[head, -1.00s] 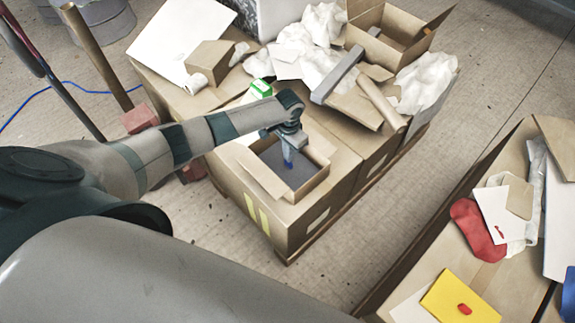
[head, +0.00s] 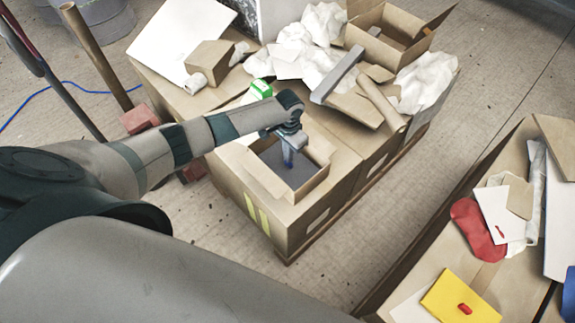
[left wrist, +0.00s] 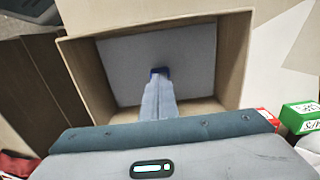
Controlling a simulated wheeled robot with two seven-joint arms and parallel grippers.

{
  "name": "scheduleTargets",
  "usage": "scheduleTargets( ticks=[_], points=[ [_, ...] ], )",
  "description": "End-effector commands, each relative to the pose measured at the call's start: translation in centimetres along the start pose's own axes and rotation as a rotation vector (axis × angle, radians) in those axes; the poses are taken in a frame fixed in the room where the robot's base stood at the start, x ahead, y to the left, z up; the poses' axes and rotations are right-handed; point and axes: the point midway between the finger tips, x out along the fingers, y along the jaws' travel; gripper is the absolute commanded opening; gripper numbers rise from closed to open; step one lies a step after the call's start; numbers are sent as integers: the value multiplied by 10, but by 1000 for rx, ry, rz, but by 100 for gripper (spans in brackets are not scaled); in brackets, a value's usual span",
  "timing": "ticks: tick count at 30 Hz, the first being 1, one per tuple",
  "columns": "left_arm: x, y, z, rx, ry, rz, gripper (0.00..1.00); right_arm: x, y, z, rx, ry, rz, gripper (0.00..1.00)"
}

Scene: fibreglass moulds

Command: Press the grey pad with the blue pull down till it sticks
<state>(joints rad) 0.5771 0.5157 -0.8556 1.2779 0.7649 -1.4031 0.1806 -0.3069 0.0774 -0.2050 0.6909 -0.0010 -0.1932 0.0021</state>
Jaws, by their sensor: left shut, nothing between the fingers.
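The grey pad (head: 272,158) lies inside an open cardboard box; it shows as a pale grey rectangle in the left wrist view (left wrist: 192,55). Its blue pull (head: 289,165) is a small dark blue piece near the pad's middle, partly hidden by my fingers; a bit of it shows in the left wrist view (left wrist: 160,70). My left gripper (head: 288,158) reaches down into the box, its fingers shut and empty. The fingertips (left wrist: 160,78) are right at the pull and seem to touch it. I cannot tell whether the pad is stuck. My right gripper is out of view.
The open box (head: 312,184) has raised walls close around my fingers. A green-and-white carton (head: 261,88) stands just behind it. A grey bar (head: 337,73) and crumpled white wrapping lie beyond. Another bench (head: 440,262) holds a yellow pad (head: 455,296) at right.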

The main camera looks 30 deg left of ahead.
Motion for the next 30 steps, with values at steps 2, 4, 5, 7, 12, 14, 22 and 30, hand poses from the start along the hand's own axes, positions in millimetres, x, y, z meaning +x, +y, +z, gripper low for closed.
scheduleTargets(
  ticks=[2, 4, 5, 7, 12, 14, 22, 30],
  points=[
    [2, 0, 0, 0, 0, 0, 0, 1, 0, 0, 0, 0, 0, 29],
    [2, 0, 0, 0, 0, 0, 0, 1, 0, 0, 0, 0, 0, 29],
    [3, 0, 0, 0, 0, 0, 0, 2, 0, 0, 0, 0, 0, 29],
    [4, 0, 0, 0, 0, 0, 0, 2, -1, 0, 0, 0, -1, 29],
    [6, 0, 0, 0, 0, 0, 0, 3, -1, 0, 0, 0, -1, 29],
    [7, 0, 0, 0, 0, 0, 0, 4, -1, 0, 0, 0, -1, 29],
    [11, 0, 0, 0, 0, 0, 0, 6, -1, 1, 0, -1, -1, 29],
    [13, 0, 0, 0, -1, 0, 0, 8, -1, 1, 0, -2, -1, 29]
  ],
)
